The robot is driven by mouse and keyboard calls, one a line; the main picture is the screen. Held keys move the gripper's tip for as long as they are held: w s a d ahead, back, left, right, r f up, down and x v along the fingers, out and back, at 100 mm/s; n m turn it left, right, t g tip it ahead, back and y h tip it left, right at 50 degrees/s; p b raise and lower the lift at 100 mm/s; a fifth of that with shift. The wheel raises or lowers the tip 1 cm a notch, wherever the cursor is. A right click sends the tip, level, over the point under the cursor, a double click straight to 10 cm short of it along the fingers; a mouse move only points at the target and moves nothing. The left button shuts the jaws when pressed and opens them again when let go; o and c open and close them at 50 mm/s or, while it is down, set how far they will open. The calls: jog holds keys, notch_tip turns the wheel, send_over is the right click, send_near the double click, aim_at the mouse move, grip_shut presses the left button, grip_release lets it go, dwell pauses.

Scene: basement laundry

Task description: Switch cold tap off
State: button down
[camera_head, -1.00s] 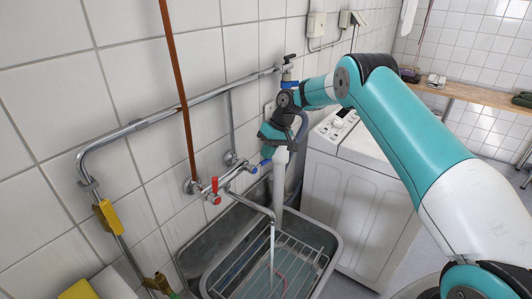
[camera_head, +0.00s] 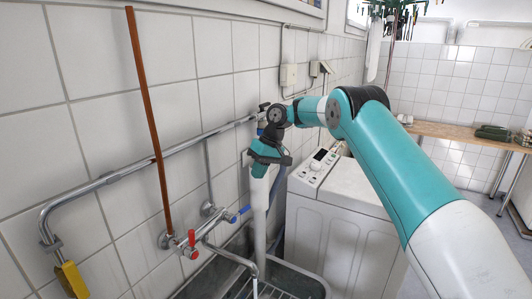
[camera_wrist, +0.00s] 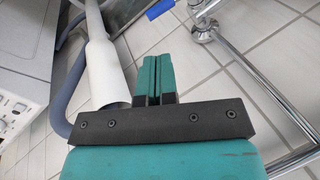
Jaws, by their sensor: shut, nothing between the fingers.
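The cold tap's blue handle (camera_head: 240,213) is on the wall-mounted mixer above the sink, at lower left in the head view. The red hot handle (camera_head: 191,240) is to its left. The spout (camera_head: 232,256) reaches over the sink, and a thin stream of water seems to fall from its end. My gripper (camera_head: 260,170) points down, above and right of the blue handle and apart from it. In the wrist view its teal fingers (camera_wrist: 158,80) are together and empty. A blue part, likely the cold handle (camera_wrist: 160,8), shows at the top edge there.
A white standpipe (camera_head: 260,212) stands just below my gripper; a grey hose (camera_wrist: 66,85) runs beside it. Chrome piping (camera_head: 170,153) and a copper-coloured pipe (camera_head: 147,110) run along the tiled wall. A white washing machine (camera_head: 335,235) stands right of the sink (camera_head: 300,283).

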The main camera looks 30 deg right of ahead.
jog(key=p+v, duration=0.3)
jog(key=v, duration=0.4)
jog(key=shift+r+p, duration=0.2)
jog(key=shift+p, duration=0.2)
jog(key=shift+s, duration=0.1)
